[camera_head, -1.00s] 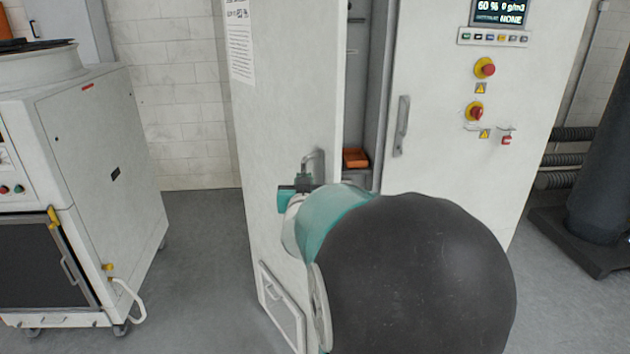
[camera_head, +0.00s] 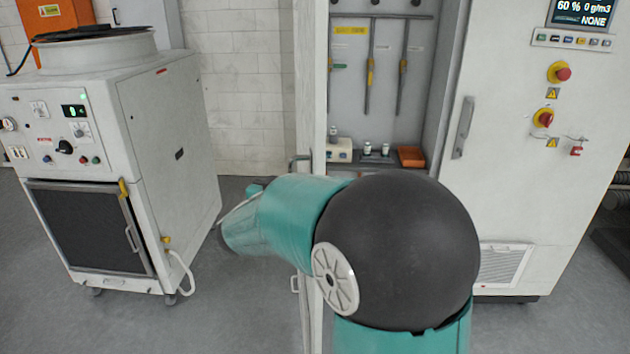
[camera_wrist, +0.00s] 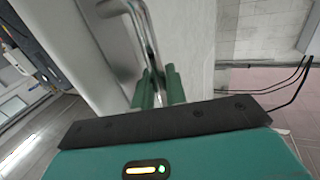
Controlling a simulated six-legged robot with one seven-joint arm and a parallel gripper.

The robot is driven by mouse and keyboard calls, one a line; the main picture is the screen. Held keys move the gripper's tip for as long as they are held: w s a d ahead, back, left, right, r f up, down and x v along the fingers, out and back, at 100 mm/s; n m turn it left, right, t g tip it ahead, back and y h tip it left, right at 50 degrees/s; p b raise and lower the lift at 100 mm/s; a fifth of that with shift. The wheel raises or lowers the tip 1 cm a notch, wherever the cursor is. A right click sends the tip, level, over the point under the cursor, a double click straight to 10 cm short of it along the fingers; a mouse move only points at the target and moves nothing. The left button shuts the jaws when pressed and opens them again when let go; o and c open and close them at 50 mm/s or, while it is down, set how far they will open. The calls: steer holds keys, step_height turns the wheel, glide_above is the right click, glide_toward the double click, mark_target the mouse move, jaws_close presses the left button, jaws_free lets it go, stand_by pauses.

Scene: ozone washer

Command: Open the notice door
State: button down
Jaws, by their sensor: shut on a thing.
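The white notice door (camera_head: 318,90) is swung open and shows nearly edge-on in the head view. Its metal handle (camera_head: 298,160) sticks out to the left, just above my arm. In the wrist view my gripper (camera_wrist: 158,88) has its two green fingers shut on the bar of the handle (camera_wrist: 144,32), close to the pale door panel (camera_wrist: 195,45). In the head view my arm hides the gripper's fingers and part of the door.
The open cabinet shows hanging tools (camera_head: 370,70), small bottles and an orange tray (camera_head: 411,156). A closed door with a handle (camera_head: 463,128) stands at the right. A white washer unit (camera_head: 165,140) stands left, with clear grey floor in front.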

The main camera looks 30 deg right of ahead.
steer(key=w+a+m+g+h, duration=0.1)
steer(key=w+a+g, duration=0.1)
steer(key=w+a, duration=0.2)
steer(key=shift+w+a+m, duration=0.15)
steer(key=shift+a+m, duration=0.15)
steer(key=shift+a, duration=0.8)
steer(key=c, duration=1.5)
jaws_free()
steer(key=v, duration=1.3)
steer(key=shift+a, duration=0.4)
